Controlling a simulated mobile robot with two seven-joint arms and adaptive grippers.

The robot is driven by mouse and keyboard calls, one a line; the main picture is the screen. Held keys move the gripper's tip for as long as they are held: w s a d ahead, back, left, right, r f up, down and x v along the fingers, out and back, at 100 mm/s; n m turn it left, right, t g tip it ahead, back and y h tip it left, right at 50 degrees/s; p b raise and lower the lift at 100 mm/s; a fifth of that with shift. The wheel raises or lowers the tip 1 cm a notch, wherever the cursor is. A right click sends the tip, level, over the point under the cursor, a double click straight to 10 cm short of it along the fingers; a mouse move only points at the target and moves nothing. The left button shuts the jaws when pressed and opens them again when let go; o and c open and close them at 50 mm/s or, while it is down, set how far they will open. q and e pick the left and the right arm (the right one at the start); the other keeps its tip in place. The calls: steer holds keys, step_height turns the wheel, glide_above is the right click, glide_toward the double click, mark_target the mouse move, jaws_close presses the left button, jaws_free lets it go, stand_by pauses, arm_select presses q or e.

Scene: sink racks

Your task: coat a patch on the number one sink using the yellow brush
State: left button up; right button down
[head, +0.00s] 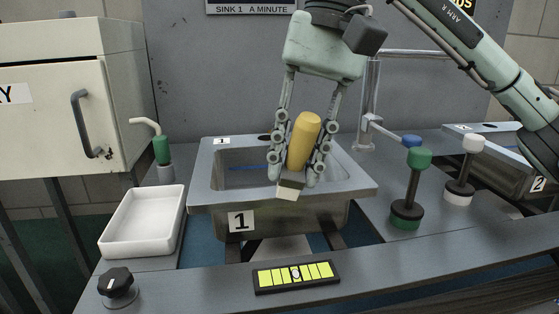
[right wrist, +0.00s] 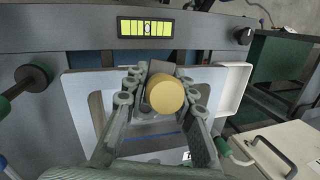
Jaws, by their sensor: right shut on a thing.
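The number one sink (head: 203,191) is a grey metal basin with a "1" label on its front, set in the middle of the counter in the head view. My right gripper (head: 293,177) is shut on the yellow brush (head: 303,140) and holds it above the sink's front part, handle up and pale bristle end down. In the right wrist view the round yellow handle end (right wrist: 166,95) shows between the fingers of the right gripper (right wrist: 160,92). I cannot tell whether the bristles touch the sink. My left gripper is not in view.
A green knobbed stand (head: 408,213) and a white one (head: 459,188) are at right. A black knob (head: 118,284) and a yellow-green gauge (head: 297,276) sit along the front edge.

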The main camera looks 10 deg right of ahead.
steer(key=shift+d+f+b, duration=0.1)
steer(key=shift+d+b, duration=0.2)
steer(key=shift+d, duration=1.65)
steer(key=shift+d+p, duration=0.55)
steer(key=shift+d, duration=1.35)
steer(key=a+p, duration=0.1)
steer(key=a, duration=1.4)
steer(key=shift+a, duration=0.2)
